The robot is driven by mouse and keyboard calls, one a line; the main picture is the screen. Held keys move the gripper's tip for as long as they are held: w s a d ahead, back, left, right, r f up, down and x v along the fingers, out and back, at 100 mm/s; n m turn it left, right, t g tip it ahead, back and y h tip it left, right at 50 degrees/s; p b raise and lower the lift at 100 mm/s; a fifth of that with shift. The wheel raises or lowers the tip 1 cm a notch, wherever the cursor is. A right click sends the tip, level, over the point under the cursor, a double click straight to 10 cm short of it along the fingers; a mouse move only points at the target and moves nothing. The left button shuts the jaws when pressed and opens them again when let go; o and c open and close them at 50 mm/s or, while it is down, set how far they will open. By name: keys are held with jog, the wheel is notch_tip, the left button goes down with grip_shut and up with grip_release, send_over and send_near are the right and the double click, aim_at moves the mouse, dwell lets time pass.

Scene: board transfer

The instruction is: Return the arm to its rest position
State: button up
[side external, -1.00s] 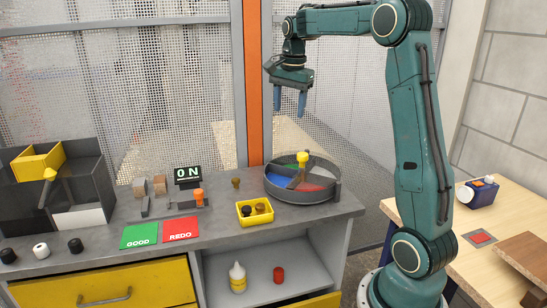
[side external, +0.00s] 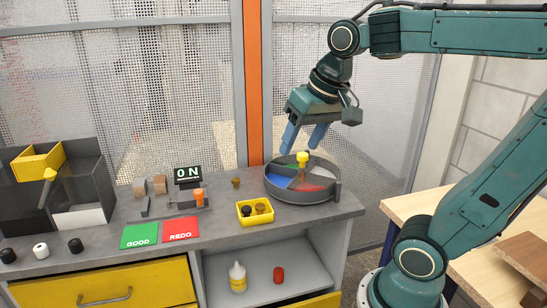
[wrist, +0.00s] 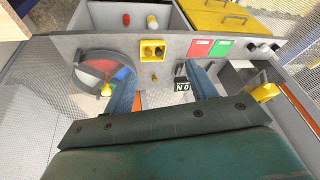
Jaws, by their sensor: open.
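My gripper (side external: 304,148) hangs above the round divided tray (side external: 302,196) at the right end of the grey workbench. Its two blue fingers are apart with nothing between them. The fingers also show in the wrist view (wrist: 163,88), over the bench. A yellow-knobbed piece (side external: 302,158) stands at the tray, just below the fingers in the side view; I cannot tell the exact gap. My arm is bent, with its elbow out of the picture at the right.
On the bench are a yellow box (side external: 255,211) with round pieces, green GOOD (side external: 139,235) and red REDO (side external: 181,229) mats, an ON sign (side external: 187,175) and a dark bin (side external: 80,190). A wooden table (side external: 420,202) stands at right. Mesh fencing is behind.

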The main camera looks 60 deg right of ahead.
jog(key=s+a+f+n+t, duration=0.1)
jog(key=s+a+f+n, duration=0.35)
jog(key=s, duration=0.25)
jog(key=w+d+r+g, duration=0.1)
jog(key=w+d+r, duration=0.45)
jog(key=w, duration=0.25)
jog(key=m+g, duration=0.4)
jog(key=m, duration=0.1)
send_over(303, 154)
notch_tip(303, 154, down, 7)
jog(key=shift+w+d+r+y, duration=0.1)
jog(key=shift+d+r+y, duration=0.1)
jog(key=shift+y, duration=0.2)
jog(key=shift+f, duration=0.2)
notch_tip(303, 154, down, 14)
jog(key=shift+r, duration=0.25)
